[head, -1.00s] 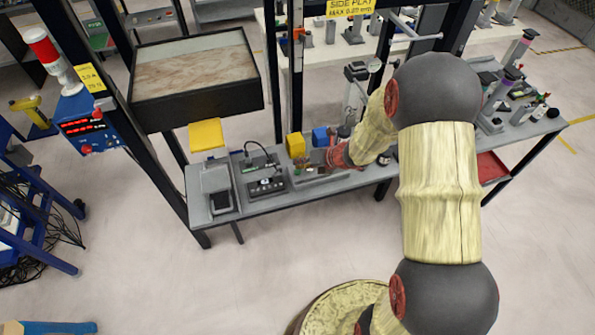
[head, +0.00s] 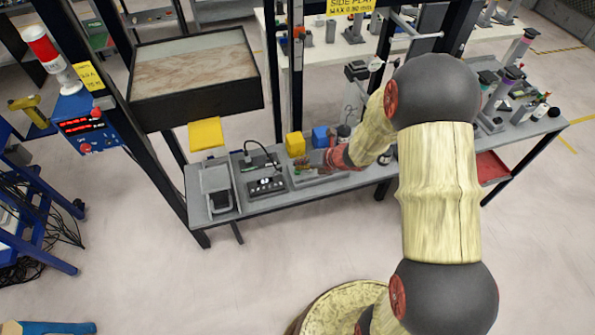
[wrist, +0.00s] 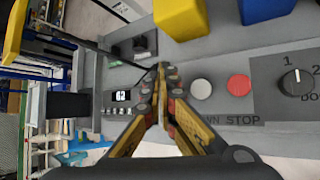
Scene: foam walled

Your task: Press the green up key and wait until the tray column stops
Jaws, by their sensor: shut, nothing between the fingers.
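My gripper (head: 316,163) is shut and empty, reaching over a grey key panel on the narrow grey bench in the head view. In the wrist view the closed fingertips (wrist: 162,72) lie over the panel, left of a white round key (wrist: 201,88) with partly covered lettering ending in "WN". A red key (wrist: 239,84) marked STOP is right of it. The green up key cannot be made out in the wrist view; the fingers cover the panel left of the white key. I cannot tell whether they touch it. A dark tray (head: 137,110) with a mottled beige inside stands on the frame at left.
A rotary knob (wrist: 296,82) is right of the keys. Yellow (head: 295,145) and blue (head: 320,137) blocks stand behind the panel. A black box with a cable (head: 266,186) lies left of it. A red-and-white beacon (head: 40,45) is at far left. Open floor lies in front.

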